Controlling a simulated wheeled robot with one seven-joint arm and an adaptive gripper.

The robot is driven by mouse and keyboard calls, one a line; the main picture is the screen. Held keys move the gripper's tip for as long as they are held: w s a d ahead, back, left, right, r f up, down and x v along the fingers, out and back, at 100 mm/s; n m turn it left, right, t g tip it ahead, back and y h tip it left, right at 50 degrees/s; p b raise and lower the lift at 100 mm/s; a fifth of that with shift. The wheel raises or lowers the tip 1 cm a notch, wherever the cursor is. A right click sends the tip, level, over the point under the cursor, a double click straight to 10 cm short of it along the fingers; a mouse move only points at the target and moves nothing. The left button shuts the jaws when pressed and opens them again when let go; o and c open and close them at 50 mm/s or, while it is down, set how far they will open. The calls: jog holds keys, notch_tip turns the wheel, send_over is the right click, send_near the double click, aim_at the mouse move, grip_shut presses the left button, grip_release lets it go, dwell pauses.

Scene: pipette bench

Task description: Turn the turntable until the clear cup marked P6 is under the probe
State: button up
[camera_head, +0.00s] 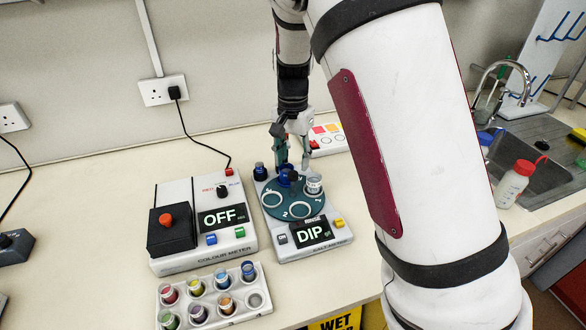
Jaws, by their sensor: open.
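The teal turntable (284,212) sits on the white salt meter, whose display reads DIP. It has pale ring-marked places along its near side. A clear cup (314,186) stands at its right side; its label is too small to read, so I cannot tell whether it is P6. A dark blue knob-like part (288,177) stands near the turntable's far middle. A dark blue-topped post (260,172) stands at the far left corner; I cannot tell which part is the probe. My gripper (293,166) is open, pointing down over the turntable's far side, close to the knob-like part.
A colour meter (240,243) reading OFF stands left of the salt meter. A rack (232,303) of several coloured cups lies in front. A card with coloured squares (338,140) is behind. A red-capped bottle (514,183) and sink are at right.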

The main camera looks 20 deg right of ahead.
aim_at(293, 173)
jog(key=shift+f, duration=2.1)
grip_shut()
